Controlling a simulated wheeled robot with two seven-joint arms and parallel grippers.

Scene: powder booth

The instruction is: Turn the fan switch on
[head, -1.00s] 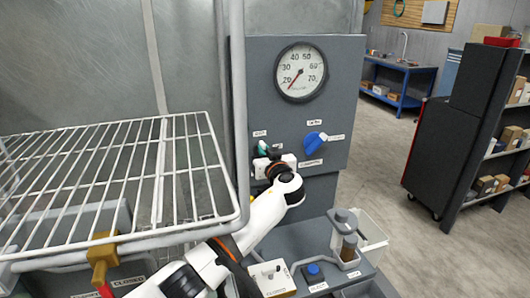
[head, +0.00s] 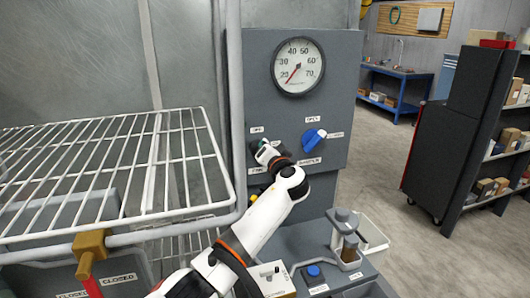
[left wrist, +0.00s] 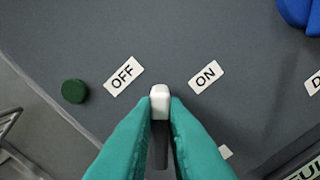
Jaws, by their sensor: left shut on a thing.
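The fan switch is a small lever with a white tip (left wrist: 160,92) on the grey control panel (head: 341,75). In the left wrist view its tip lies between the OFF label (left wrist: 124,76) at left and the ON label (left wrist: 206,77) at right. My left gripper (left wrist: 160,104) has teal fingers shut on the lever, one on each side. In the head view my left gripper (head: 262,146) is at the panel's lower left and hides the switch. My right gripper is in neither view.
A blue knob (head: 313,139) sits right of my gripper, below the round gauge (head: 298,67). A green button (left wrist: 74,91) is left of OFF. A wire rack (head: 120,222) is at left. A bench with a blue button (head: 313,271) is below.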

